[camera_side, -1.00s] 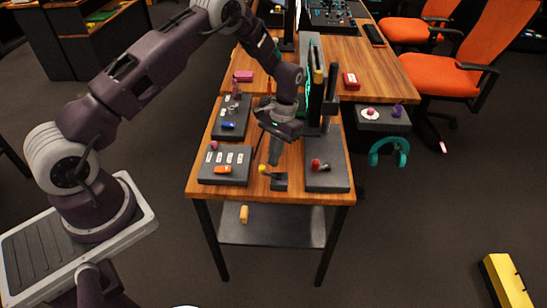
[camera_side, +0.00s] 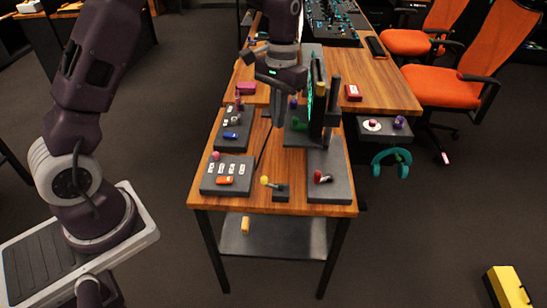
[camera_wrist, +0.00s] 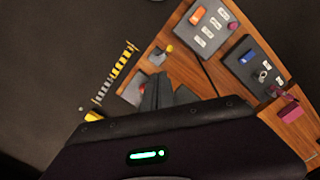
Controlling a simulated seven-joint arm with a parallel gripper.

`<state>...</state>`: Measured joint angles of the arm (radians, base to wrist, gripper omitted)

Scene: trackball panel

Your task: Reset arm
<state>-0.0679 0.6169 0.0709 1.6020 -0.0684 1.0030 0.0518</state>
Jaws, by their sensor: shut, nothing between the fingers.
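My gripper (camera_wrist: 158,88) is shut and empty, its two dark fingers together over the wooden desk (camera_side: 236,192) in the wrist view. In the side view my gripper (camera_side: 278,104) hangs above the desk, left of the upright dark screen (camera_side: 318,100); its fingertips are hard to make out there. The trackball panel is hard to identify among the grey panels. One panel (camera_side: 207,188) has white labels, an orange switch and a pink knob. Another panel (camera_side: 229,142) behind it carries a blue switch.
A yellow-knobbed lever (camera_side: 266,181) stands on a small block at the desk's front. A grey base (camera_side: 330,193) with a red knob is to its right. A teal headset (camera_side: 390,157) hangs beside the desk. Orange chairs (camera_side: 445,80) stand at right.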

